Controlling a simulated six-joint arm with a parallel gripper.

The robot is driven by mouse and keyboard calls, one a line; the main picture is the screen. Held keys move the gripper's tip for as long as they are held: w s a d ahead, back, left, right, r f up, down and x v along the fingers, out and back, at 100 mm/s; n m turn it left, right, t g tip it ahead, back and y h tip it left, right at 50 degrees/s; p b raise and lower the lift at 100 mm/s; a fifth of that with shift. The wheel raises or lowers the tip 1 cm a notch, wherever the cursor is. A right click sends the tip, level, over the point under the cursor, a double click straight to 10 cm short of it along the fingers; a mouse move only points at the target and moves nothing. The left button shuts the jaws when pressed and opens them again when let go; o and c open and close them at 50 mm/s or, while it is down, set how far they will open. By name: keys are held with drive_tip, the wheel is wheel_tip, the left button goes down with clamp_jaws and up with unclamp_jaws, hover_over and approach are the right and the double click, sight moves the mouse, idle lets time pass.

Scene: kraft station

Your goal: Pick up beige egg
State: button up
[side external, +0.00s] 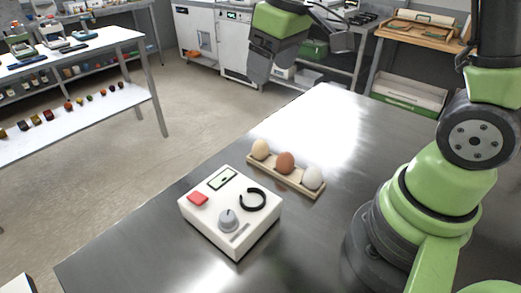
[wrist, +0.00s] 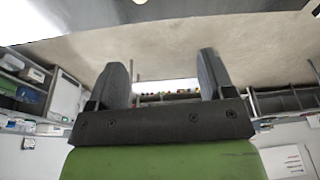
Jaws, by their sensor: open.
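The beige egg (side external: 261,149) sits at the left end of a wooden egg holder (side external: 288,179) on the metal table. A brown egg (side external: 285,162) stands in the middle of the holder and a white egg (side external: 312,177) at its right end. My gripper (side external: 258,78) hangs high above and beyond the holder in the side view, apart from the eggs. In the wrist view my gripper (wrist: 164,82) has its two fingers wide apart with nothing between them. No egg shows in the wrist view.
A white control box (side external: 230,211) with a grey knob, a black ring and a red button stands on the table just left of the holder. The metal table (side external: 370,135) is clear behind and to the right of the holder. Shelves and benches stand farther off.

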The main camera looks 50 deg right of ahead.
sight(260, 140)
drive_tip(key=w+d+f+n+g, duration=0.1)
drive_tip(key=f, duration=0.4)
drive_tip(key=w+f+n+g, duration=0.1)
drive_tip(key=w+f, duration=0.1)
drive_tip(key=f, duration=0.4)
drive_tip(key=w+d+f+n, duration=0.1)
drive_tip(key=w+f, duration=0.1)
drive_tip(key=f, duration=0.4)
drive_tip(key=shift+d+n+g, duration=0.3)
drive_tip(key=shift+d+g, duration=0.05)
drive_tip(key=shift+g, duration=0.05)
drive_tip(key=shift+d+f, duration=0.15)
drive_tip(key=shift+f, duration=2.8)
drive_tip(key=c, duration=0.8)
